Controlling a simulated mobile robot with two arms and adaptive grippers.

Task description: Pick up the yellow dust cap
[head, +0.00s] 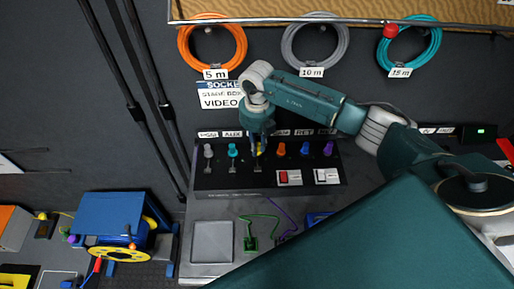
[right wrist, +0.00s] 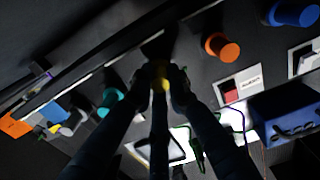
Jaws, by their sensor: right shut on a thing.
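The yellow dust cap (head: 261,149) is on the black socket panel (head: 225,179), in the row of coloured caps between the teal and orange ones. In the right wrist view the yellow cap (right wrist: 160,84) sits between my fingertips, partly hidden by them. My right gripper (head: 259,150) reaches down to the panel from above and is shut on the yellow cap; it also shows in the right wrist view (right wrist: 162,88). I cannot tell whether the cap is still seated on its socket. My left gripper is not in view.
Teal (head: 232,150), orange (head: 281,149), blue (head: 305,149) and purple (head: 328,148) caps stand close beside it. Switches (head: 289,177) lie below. A grey tray (head: 212,242) and a blue cable reel (head: 112,222) are in front. Coiled cables (head: 212,42) hang above.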

